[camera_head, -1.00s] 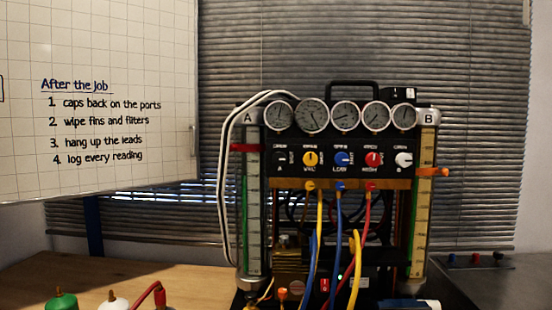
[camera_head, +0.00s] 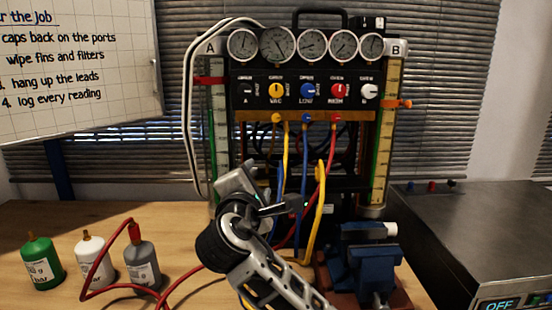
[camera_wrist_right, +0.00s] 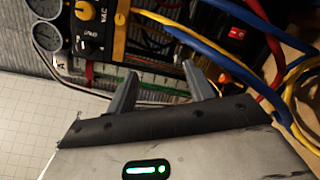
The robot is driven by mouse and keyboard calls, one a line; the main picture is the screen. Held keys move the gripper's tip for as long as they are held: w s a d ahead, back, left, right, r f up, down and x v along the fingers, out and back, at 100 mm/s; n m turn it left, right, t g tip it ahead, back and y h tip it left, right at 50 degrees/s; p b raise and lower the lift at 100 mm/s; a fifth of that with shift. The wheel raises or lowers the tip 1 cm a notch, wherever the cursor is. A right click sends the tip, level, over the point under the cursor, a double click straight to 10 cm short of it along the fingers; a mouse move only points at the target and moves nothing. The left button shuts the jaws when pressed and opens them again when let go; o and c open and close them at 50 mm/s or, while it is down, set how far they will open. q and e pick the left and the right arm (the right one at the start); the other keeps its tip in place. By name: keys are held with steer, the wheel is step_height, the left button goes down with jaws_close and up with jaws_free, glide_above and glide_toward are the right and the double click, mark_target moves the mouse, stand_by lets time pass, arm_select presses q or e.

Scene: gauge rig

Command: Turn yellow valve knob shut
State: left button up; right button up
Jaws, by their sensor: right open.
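The yellow valve knob (camera_head: 276,90) sits above the VAC label on the black panel of the gauge rig, left of the blue knob (camera_head: 307,90) and red knob (camera_head: 337,90). It also shows at the top left of the right wrist view (camera_wrist_right: 84,10). Its pointer looks roughly upright in the head view. My right gripper (camera_head: 252,186) is below the panel, in front of the rig's lower left part and apart from the knob. In the right wrist view its two fingers (camera_wrist_right: 160,84) are spread with nothing between them. My left gripper is not in view.
Yellow, blue and red hoses (camera_head: 304,150) hang from the ports below the knobs, close to my right gripper. A blue vise (camera_head: 372,262) stands right of my arm. Green, white and grey bottles (camera_head: 42,262) stand at the left of the wooden table. A grey machine (camera_head: 470,230) is at right.

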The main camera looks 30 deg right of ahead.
mark_target(276, 91)
step_height(276, 91, up, 11)
steer(key=n+h, duration=0.1)
steer(key=h, duration=0.3)
steer(key=shift+t, duration=0.4)
steer(key=p+x, duration=0.3)
steer(key=x, duration=1.2)
steer(key=shift+w+d+r, duration=0.1)
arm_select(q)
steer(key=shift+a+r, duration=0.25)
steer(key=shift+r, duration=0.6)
arm_select(e)
steer(key=shift+w+d+r, duration=0.1)
steer(key=shift+w+d, duration=0.4)
steer(key=shift+c, duration=0.2)
steer(key=c, duration=0.9)
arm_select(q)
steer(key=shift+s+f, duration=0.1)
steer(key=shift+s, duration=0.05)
